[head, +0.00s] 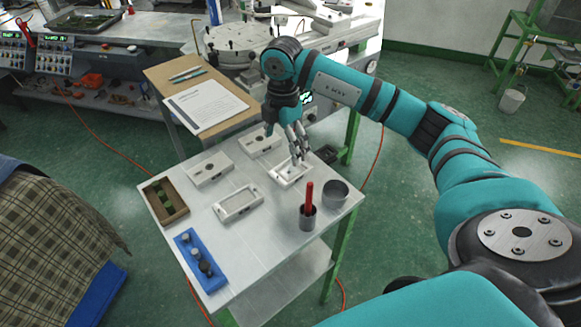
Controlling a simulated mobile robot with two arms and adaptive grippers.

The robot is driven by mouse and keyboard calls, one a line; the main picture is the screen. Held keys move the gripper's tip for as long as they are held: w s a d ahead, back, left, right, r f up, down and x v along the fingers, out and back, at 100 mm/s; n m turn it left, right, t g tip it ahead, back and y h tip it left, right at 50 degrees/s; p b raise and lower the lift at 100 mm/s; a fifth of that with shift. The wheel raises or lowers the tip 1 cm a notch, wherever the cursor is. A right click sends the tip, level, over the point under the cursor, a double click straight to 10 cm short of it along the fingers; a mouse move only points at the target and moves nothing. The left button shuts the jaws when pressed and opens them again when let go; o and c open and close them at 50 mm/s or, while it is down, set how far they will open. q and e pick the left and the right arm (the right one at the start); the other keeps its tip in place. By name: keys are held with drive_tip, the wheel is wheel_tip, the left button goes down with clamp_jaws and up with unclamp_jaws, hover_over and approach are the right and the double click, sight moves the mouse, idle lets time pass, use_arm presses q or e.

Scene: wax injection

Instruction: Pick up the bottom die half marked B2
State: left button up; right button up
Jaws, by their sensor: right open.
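Several white die halves lie on the metal table. Two at the back, the back-left one (208,170) and the back-middle one (258,141), have small dark round holes. Two nearer ones, the front-left one (238,205) and the right one (283,182), have rectangular recesses. The markings are too small to read, so I cannot tell which is B2. My right gripper (299,153) points down with open fingers at the right die half, partly covering its far side. I cannot tell whether it touches it. My left gripper is not in view.
The table (270,240) also holds a wooden box (166,203), a blue tray with dark pieces (192,262), a cup with a red tool (308,213), a grey round container (336,192) and a dark tray (326,154).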

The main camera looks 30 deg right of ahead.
sight(287, 175)
wheel_tip(287, 175, down, 3)
drive_tip(key=shift+w+d+f+p, duration=0.1)
drive_tip(key=shift+f+p, duration=0.1)
drive_tip(key=shift+p, duration=0.15)
drive_tip(key=shift+f, duration=0.85)
drive_tip(key=f, duration=0.1)
drive_tip(key=f+p, duration=0.1)
drive_tip(key=f, duration=0.1)
drive_tip(key=f+p, duration=0.1)
drive_tip(key=shift+d+f, duration=0.25)
drive_tip(key=shift+d, duration=0.1)
drive_tip(key=shift+f, duration=0.25)
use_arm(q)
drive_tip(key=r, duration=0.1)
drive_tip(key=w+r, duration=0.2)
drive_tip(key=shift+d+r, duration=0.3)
use_arm(e)
drive_tip(key=shift+r, duration=0.1)
drive_tip(key=c, duration=1.5)
